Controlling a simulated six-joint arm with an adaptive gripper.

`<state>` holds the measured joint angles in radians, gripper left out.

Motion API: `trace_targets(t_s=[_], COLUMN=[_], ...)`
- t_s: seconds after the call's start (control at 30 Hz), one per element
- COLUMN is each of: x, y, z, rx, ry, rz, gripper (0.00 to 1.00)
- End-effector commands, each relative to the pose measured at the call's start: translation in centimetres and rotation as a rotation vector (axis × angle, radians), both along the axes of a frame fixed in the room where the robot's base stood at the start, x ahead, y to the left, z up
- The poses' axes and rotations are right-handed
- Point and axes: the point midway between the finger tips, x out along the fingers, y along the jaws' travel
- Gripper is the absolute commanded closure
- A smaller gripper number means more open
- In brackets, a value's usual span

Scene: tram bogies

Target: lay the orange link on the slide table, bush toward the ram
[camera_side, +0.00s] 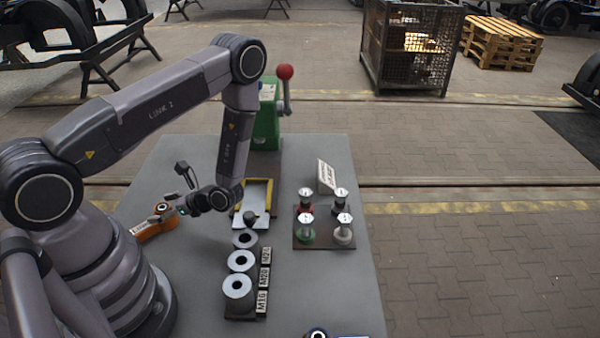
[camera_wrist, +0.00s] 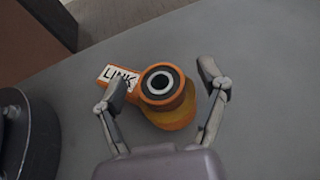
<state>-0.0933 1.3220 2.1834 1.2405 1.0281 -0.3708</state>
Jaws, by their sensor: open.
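The orange link (camera_side: 157,222) lies on the grey table at its left side. In the wrist view the link (camera_wrist: 178,112) shows a dark bush with a metal ring at its wide end and a white LINK label on its arm. My gripper (camera_side: 173,192) is open beside the link in the side view. In the wrist view the open gripper (camera_wrist: 164,77) has one finger on each side of the bush end, the left one overlapping the label. The slide table (camera_side: 258,190), a pale plate with a yellow border, stands before the green press (camera_side: 267,118). The ram cannot be made out.
A row of ringed posts (camera_side: 238,287) with M-size labels stands in front of the slide table. A dark tray (camera_side: 324,241) with several silver-topped pieces and a small sign (camera_side: 326,176) stand to the right. The press has a red-knobbed lever (camera_side: 285,75).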

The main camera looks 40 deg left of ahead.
Motion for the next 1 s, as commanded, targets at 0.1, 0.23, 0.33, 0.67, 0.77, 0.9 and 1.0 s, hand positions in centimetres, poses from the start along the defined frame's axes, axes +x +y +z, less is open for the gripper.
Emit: trace_targets(t_s=[0.1,0.23,0.33,0.67,0.77,0.9,1.0], x=[0.00,0.01,0.02,0.02,0.01,0.01,0.02], y=[0.02,0.01,0.01,0.00,0.01,0.01,0.01], z=[0.00,0.01,0.02,0.02,0.09,0.09,0.26], rx=[0.000,0.001,0.001,0.001,0.003,0.003,0.002], ry=[0.000,-0.001,-0.001,-0.001,0.001,0.001,0.000], rz=[0.000,0.000,0.000,0.000,0.000,0.000,0.000], gripper=[0.27,0.35,0.48,0.91,0.99,0.99,0.99])
